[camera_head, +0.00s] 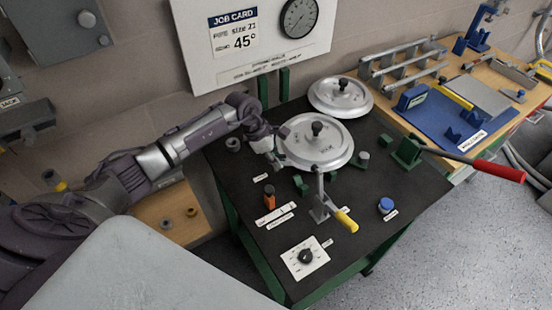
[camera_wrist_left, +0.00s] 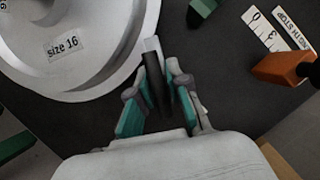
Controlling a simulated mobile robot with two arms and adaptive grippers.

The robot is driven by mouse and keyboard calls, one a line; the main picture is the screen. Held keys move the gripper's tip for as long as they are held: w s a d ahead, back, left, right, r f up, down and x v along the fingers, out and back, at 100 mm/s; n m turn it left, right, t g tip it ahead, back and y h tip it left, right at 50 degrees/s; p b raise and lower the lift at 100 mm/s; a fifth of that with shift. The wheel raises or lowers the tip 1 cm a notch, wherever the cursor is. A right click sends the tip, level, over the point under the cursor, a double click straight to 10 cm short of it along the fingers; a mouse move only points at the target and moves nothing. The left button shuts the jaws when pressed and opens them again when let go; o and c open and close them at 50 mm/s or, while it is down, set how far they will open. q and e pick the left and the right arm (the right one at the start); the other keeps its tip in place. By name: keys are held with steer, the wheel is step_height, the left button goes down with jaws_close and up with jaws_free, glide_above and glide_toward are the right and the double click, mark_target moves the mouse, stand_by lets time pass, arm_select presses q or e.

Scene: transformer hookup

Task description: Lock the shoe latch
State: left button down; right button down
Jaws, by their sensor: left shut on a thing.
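My left gripper (camera_head: 268,148) reaches in from the left, at the left edge of the front grey bending shoe (camera_head: 318,142). In the left wrist view, the two teal-padded fingers (camera_wrist_left: 162,88) are closed around a slim dark lever with a light grey end (camera_wrist_left: 151,45), which seems to be the shoe latch. It stands right beside the rim of the shoe marked "size 16" (camera_wrist_left: 75,45). Whether the latch is locked cannot be told. In the head view the gripper largely hides it. My right gripper is not in view.
An orange length stop (camera_head: 269,198) stands on the dark bench top (camera_head: 232,190). A yellow-handled lever (camera_head: 345,221), a dial (camera_head: 305,257), a blue knob (camera_head: 386,205) and a long red-handled lever (camera_head: 498,171) are nearby. A second shoe (camera_head: 340,96) lies behind.

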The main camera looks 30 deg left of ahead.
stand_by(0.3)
arm_select(q)
steer(key=c, duration=1.1)
jaws_free()
steer(key=shift+w, duration=0.1)
steer(key=shift+c, duration=0.2)
steer(key=v, duration=1.2)
steer(key=shift+a, duration=0.15)
